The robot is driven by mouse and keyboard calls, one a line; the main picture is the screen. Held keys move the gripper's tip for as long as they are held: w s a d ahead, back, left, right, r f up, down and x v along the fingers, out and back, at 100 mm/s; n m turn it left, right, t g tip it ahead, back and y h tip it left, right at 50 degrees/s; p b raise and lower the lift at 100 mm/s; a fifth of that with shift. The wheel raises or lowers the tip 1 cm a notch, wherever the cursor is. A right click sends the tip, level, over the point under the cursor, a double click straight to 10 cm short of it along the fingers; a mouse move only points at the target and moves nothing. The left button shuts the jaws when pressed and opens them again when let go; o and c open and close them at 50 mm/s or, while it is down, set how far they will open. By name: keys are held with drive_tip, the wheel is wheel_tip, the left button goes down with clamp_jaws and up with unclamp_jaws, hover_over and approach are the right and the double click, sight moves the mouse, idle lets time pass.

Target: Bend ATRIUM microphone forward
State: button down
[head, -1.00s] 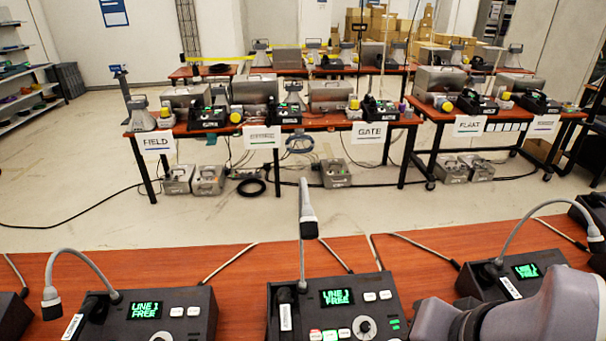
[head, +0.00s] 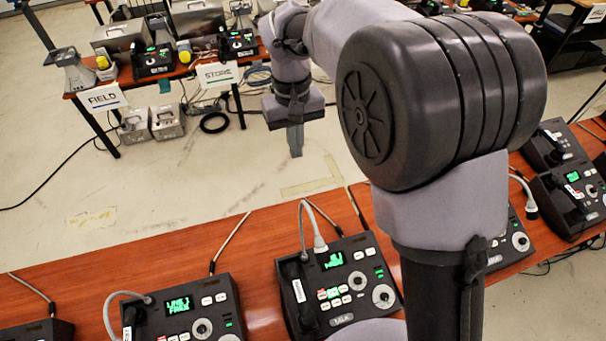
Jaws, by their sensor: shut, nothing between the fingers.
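Several dark paging consoles with grey gooseneck microphones stand on the near wooden desk. Their name strips are too small to read, so I cannot tell which is ATRIUM. The middle console (head: 352,252) has a green screen, and its gooseneck microphone (head: 303,212) rises and curves over at the top. The left console (head: 215,292) has a lower arched gooseneck (head: 108,305). A right console (head: 518,228) is partly hidden by my arm, with its microphone head (head: 531,207) showing. My gripper (head: 295,145) is shut and empty, pointing down beyond the desk's far edge, apart from the microphones.
My arm covers the middle right of the view. Behind is open floor, then a table with a FIELD sign (head: 103,97), a STORE sign (head: 217,73) and several grey boxes. More consoles (head: 573,190) stand at the right. Thin cables run off the near desk's back edge.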

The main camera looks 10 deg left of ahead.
drive_tip(key=s+f, duration=0.1)
drive_tip(key=f, duration=0.2)
drive_tip(key=s+d+f, duration=0.1)
drive_tip(key=f, duration=0.3)
drive_tip(key=s+f, duration=0.1)
drive_tip(key=f, duration=0.2)
drive_tip(key=shift+d+f, duration=0.3)
drive_tip(key=shift+f, duration=0.05)
drive_tip(key=shift+s+d, duration=0.2)
drive_tip(key=shift+s, duration=0.25)
drive_tip(key=shift+w+f, duration=0.1)
drive_tip(key=shift+f, duration=0.1)
